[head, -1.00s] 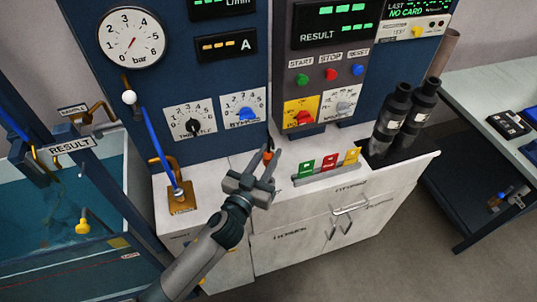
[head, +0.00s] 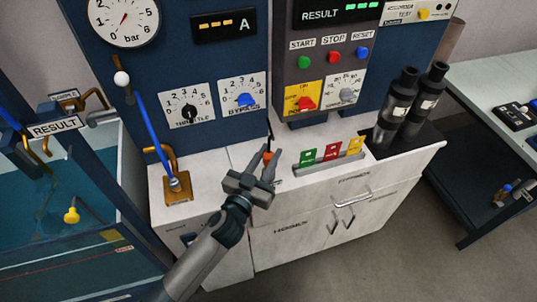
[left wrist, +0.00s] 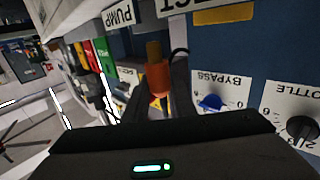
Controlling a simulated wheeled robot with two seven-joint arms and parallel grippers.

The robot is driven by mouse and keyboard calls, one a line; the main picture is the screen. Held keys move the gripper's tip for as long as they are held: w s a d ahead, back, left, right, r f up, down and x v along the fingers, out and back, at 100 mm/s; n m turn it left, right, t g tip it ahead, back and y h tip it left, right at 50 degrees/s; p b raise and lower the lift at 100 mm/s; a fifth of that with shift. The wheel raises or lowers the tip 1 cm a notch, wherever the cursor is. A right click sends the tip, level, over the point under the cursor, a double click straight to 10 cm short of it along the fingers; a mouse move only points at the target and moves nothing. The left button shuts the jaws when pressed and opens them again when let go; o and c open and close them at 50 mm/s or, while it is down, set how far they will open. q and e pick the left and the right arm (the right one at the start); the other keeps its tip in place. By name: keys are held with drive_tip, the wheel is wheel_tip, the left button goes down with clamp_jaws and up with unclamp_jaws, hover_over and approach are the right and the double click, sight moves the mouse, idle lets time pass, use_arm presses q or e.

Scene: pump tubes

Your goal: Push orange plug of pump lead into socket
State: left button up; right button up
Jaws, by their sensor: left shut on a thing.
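The orange plug (head: 267,156) of the pump lead is between the fingers of my left gripper (head: 268,158), which is shut on it. They are above the white counter top, close in front of the blue panel. In the left wrist view the orange plug (left wrist: 157,79) stands between the dark fingers, with a brownish cylindrical part (left wrist: 153,50) just beyond it. I cannot tell whether that part is the socket or whether they touch. A black lead (left wrist: 180,70) runs beside the plug. My right gripper is not in view.
Green, red and yellow cards stand in a rack (head: 328,165) to the right, with two black cylinders (head: 397,105) beyond. A blue tube (head: 158,135) ends in a brass base (head: 177,190) at left. The BYPASS knob (head: 246,100) is on the panel behind the gripper.

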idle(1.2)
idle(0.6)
use_arm(q)
drive_tip(key=shift+f+b, duration=0.4)
drive_tip(key=shift+f, duration=0.4)
idle(0.3)
drive_tip(key=shift+f+b, duration=0.9)
drive_tip(key=shift+f, duration=0.3)
idle(0.3)
drive_tip(key=o, duration=1.1)
drive_tip(key=shift+s, duration=0.15)
